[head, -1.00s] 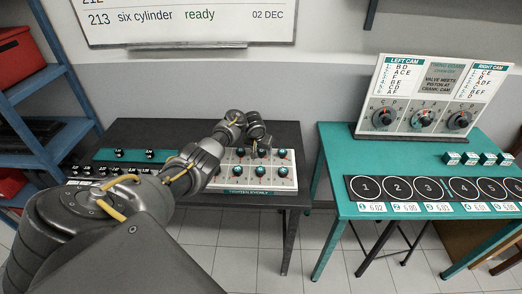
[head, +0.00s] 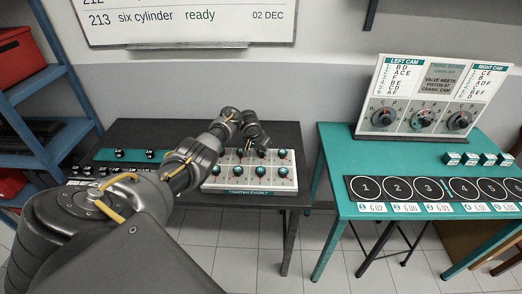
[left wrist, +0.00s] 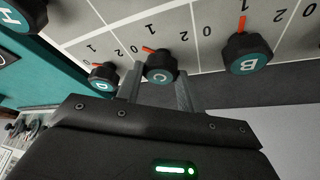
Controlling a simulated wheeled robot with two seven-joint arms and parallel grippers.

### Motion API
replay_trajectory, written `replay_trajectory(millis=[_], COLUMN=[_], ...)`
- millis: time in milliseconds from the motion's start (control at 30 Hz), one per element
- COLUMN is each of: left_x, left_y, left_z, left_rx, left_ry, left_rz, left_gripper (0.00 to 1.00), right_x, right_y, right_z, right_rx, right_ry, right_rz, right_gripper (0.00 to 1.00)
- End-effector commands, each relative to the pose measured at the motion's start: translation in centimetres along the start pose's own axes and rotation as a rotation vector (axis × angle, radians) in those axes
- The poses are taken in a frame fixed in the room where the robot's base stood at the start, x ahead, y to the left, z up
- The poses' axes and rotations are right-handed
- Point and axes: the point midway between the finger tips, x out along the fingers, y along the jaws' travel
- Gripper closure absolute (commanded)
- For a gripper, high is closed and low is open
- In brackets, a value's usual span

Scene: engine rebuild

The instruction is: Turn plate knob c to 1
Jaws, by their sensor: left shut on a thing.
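The white plate (head: 218,187) with two rows of black knobs lies on the dark table in the head view. In the left wrist view, knob C (left wrist: 161,70) has a teal cap and a red pointer mark on its upper side. My left gripper (left wrist: 160,88) has one finger on each side of knob C and is shut on it. In the head view, my left gripper (head: 262,150) reaches down over the plate's far row, and it partly hides the knobs there. My right gripper is not in view.
Knob D (left wrist: 102,76) and knob B (left wrist: 246,54) flank knob C closely. A teal strip (head: 107,155) with small black parts lies left of the plate. A teal table (head: 346,208) with a timing board (head: 437,95) stands to the right.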

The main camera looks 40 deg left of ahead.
Motion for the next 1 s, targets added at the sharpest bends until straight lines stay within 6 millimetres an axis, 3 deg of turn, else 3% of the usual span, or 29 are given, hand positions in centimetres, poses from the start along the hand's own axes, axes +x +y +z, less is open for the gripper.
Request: replay_trajectory(millis=[267,700,1000], left_x=[0.5,1.0,0.6], left_y=[-0.3,-0.3,-0.3], left_z=[0.1,0.1,0.0], left_rx=[0.238,0.575,0.704], left_ry=[0.002,0.005,0.002], left_rz=[0.100,0.241,0.295], left_gripper=[0.85,0.85,0.85], right_x=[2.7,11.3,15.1], right_y=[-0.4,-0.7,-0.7], right_z=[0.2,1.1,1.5], right_rx=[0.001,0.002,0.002], right_ry=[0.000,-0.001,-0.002], right_rz=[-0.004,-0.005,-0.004], right_gripper=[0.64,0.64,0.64])
